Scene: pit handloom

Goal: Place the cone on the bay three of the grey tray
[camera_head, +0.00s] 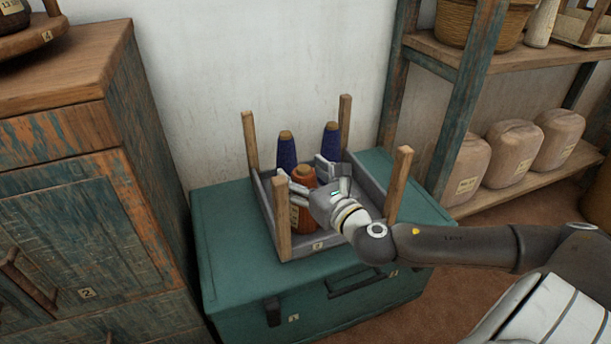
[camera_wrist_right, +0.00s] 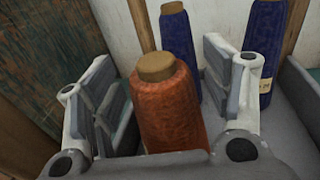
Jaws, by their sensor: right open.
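An orange cone (camera_head: 303,178) with a tan top stands upright in the front left part of the grey tray (camera_head: 325,239). The tray has wooden corner posts and rests on a green chest. My right gripper (camera_head: 309,180) is open, with its fingers on either side of the orange cone. In the right wrist view the cone (camera_wrist_right: 170,105) stands between the open fingers (camera_wrist_right: 172,95), with a gap visible on the right. Two blue cones stand behind, one at the back left (camera_head: 287,150) and one at the back right (camera_head: 330,142). My left gripper is out of view.
The green chest (camera_head: 235,275) stands against the white wall. A worn wooden cabinet (camera_head: 70,210) is at left. A shelf (camera_head: 540,175) with several wrapped bundles and a basket is at right. The tray's wooden posts (camera_head: 398,185) rise near my right arm.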

